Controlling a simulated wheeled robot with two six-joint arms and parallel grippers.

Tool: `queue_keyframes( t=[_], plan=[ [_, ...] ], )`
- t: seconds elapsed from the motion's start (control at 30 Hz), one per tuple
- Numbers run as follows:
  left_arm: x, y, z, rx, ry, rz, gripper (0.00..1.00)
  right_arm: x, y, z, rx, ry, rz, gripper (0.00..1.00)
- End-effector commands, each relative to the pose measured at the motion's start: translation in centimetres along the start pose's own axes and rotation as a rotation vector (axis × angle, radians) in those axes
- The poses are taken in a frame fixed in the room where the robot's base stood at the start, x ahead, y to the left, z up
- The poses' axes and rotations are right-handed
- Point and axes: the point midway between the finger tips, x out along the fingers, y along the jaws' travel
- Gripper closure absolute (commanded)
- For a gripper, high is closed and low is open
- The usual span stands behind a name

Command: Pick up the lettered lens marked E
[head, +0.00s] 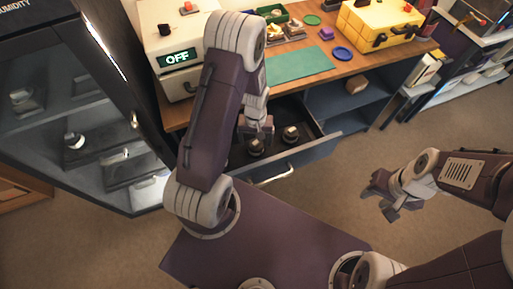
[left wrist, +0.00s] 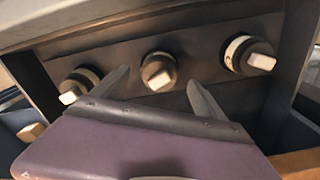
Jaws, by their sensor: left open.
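An open drawer (head: 318,143) under the workbench holds dark round lenses with pale blocks on top. In the left wrist view a middle lens (left wrist: 158,72), a left lens (left wrist: 80,84) and a right lens (left wrist: 247,54) with a white ring stand in a row. No letter is legible, so I cannot tell which is marked E. My left gripper (head: 257,135) is over the drawer, open and empty. In the left wrist view its fingers (left wrist: 159,76) frame the middle lens, one on each side; contact cannot be judged. My right gripper (head: 380,197) is open and empty, away from the drawer.
A glass-fronted cabinet (head: 75,110) stands left of the drawer. Floor (head: 330,190) to the right is clear.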

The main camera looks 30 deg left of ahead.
Motion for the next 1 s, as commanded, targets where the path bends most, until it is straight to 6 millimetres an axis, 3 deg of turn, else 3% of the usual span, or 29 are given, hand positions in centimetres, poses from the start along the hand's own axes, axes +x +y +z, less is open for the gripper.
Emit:
queue_keyframes(
  t=[0.27, 0.53, 0.57, 0.77, 0.8, 1.0],
  plan=[
    [4.6, 0.1, 0.0, 0.000, -0.003, -0.001, 0.17, 0.5, 0.0, 0.1, 0.000, 0.000, 0.000, 0.60],
    [5.0, 0.2, -0.1, 0.000, 0.000, 0.000, 0.17, 0.5, 0.0, 0.1, 0.000, 0.000, 0.000, 0.60],
    [5.0, 0.2, -0.1, 0.000, 0.000, 0.000, 0.23, 0.5, 0.0, 0.1, 0.000, 0.000, 0.000, 0.60],
    [5.0, 0.2, -0.1, 0.000, 0.000, 0.000, 0.79, 0.5, 0.0, 0.1, 0.000, 0.000, 0.000, 0.60],
    [5.0, 0.2, -0.1, 0.000, 0.001, 0.000, 0.83, 0.5, 0.0, 0.1, 0.000, 0.000, 0.000, 0.60],
    [4.9, 0.2, -0.1, 0.000, 0.001, 0.000, 0.83, 0.5, 0.0, 0.1, 0.000, 0.000, 0.000, 0.60]
  ],
)
